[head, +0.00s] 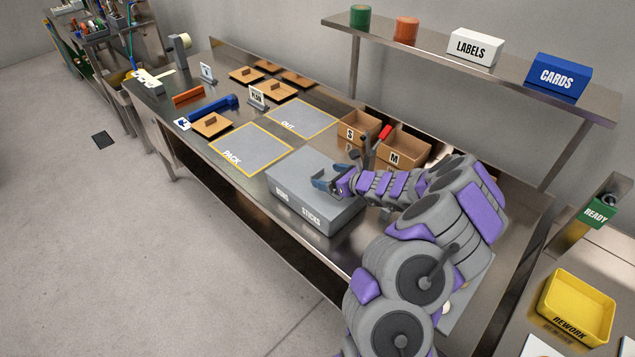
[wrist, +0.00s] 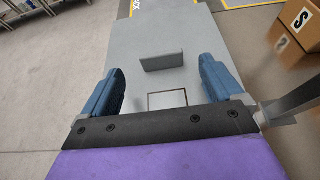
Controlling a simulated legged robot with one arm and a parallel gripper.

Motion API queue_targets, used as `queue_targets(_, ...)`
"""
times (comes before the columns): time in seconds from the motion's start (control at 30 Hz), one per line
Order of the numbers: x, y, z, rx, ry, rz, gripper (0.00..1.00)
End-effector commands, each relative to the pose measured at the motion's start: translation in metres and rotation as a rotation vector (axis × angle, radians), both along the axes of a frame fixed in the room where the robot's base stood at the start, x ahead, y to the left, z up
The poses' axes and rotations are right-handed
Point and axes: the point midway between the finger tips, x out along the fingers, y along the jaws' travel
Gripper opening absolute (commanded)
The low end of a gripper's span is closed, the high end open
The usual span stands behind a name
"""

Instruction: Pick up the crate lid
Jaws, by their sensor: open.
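A grey crate (head: 300,205) marked with RODS and STICKS stands near the table's front edge. Its flat grey lid (head: 297,172) lies on top, and the lid also fills the middle of the wrist view (wrist: 195,30). In the wrist view an upright grey tab (wrist: 161,60) rises from the lid. My gripper (head: 325,184) is low over the lid in the head view. Its blue fingers stand apart in the wrist view (wrist: 162,80), with the tab in line with the gap, around the fingertips' reach. Nothing is held. A small square outline (wrist: 167,99) shows on the lid nearer the palm.
Cardboard boxes marked S (head: 358,134) and M (head: 402,155) stand behind the crate. The grey PACK (head: 250,148) and OUT (head: 303,118) mats to the left are bare. A shelf (head: 470,58) runs above the table's back edge.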

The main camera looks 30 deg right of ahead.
Motion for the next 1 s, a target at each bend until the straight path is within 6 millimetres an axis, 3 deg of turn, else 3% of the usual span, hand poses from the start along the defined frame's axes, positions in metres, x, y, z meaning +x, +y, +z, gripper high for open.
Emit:
queue_targets(0.23,0.015,0.004,-0.006,-0.001,-0.003,0.000,0.94)
queue_targets(0.53,0.049,0.016,-0.022,-0.001,-0.002,0.002,0.94)
queue_targets(0.83,0.054,0.016,-0.022,0.001,-0.004,-0.001,0.94)
queue_targets(1.0,0.054,0.016,-0.022,0.001,-0.004,-0.001,0.79)
